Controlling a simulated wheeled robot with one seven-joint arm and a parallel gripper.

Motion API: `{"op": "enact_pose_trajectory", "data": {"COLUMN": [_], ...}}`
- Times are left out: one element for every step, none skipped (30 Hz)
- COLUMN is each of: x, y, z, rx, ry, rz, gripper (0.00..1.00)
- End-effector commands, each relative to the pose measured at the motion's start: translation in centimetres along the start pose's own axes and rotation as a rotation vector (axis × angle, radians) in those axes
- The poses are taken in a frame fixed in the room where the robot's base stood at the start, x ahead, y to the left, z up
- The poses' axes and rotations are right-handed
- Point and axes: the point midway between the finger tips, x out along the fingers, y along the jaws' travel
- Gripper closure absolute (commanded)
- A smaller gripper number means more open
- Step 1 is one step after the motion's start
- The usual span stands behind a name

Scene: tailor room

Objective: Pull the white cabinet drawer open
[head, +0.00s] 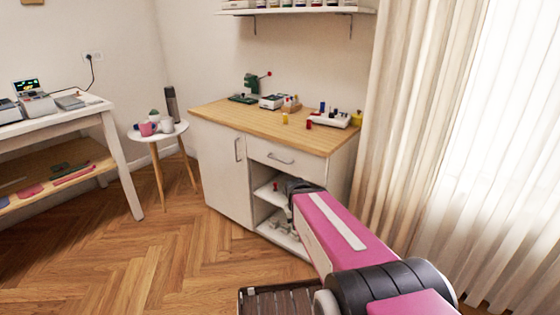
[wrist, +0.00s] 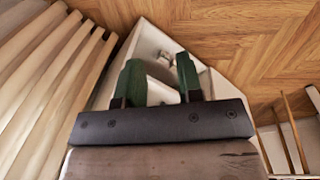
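The white cabinet (head: 223,173) stands against the wall under a wooden top. Its drawer (head: 262,150) is flush with the front and looks shut. The drawer's curved metal handle (head: 281,160) is in plain view. My gripper (wrist: 159,70) has its two green fingers apart, with nothing held between them. In the head view my gripper is mostly hidden by my pink arm; its dark end is just below and right of the handle, in front of the open shelves. In the wrist view white cabinet parts lie beyond the fingers, and I cannot make out the handle there.
Below the drawer are open shelves (head: 268,193) with items. A tall door with a handle (head: 238,150) is at left. Small machines and bottles stand on the wooden top (head: 230,114). A round stool (head: 178,130) is further left; the curtain (head: 400,120) is at right.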

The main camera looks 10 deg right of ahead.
Motion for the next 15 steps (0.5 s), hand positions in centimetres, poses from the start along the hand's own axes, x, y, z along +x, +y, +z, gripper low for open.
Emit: {"op": "enact_pose_trajectory", "data": {"x": [0.0,-0.1,-0.2,-0.5,-0.7,-1.1,-1.5,-1.9,-2.6,-3.1,-3.7,-4.6,-5.3,-6.0,-7.1], "y": [0.0,0.1,0.2,0.2,0.2,0.2,0.1,0.1,-0.2,-0.4,-0.7,-1.1,-1.6,-2.0,-2.8], "z": [-1.5,-2.2,-3.3,-4.1,-5.0,-6.3,-7.2,-8.2,-9.6,-10.7,-11.8,-13.2,-14.2,-15.3,-16.7], "rx": [-0.031,-0.050,-0.077,-0.099,-0.121,-0.151,-0.175,-0.198,-0.231,-0.255,-0.281,-0.313,-0.338,-0.362,-0.394], "ry": [0.014,0.023,0.038,0.051,0.065,0.084,0.100,0.117,0.142,0.161,0.181,0.209,0.231,0.254,0.286], "rz": [0.056,0.095,0.151,0.195,0.240,0.301,0.348,0.395,0.460,0.509,0.559,0.623,0.672,0.721,0.783], "gripper": [0.66,0.66,0.66,0.66,0.66,0.66,0.66,0.66,0.66,0.66,0.66,0.66,0.66,0.66,0.66]}}
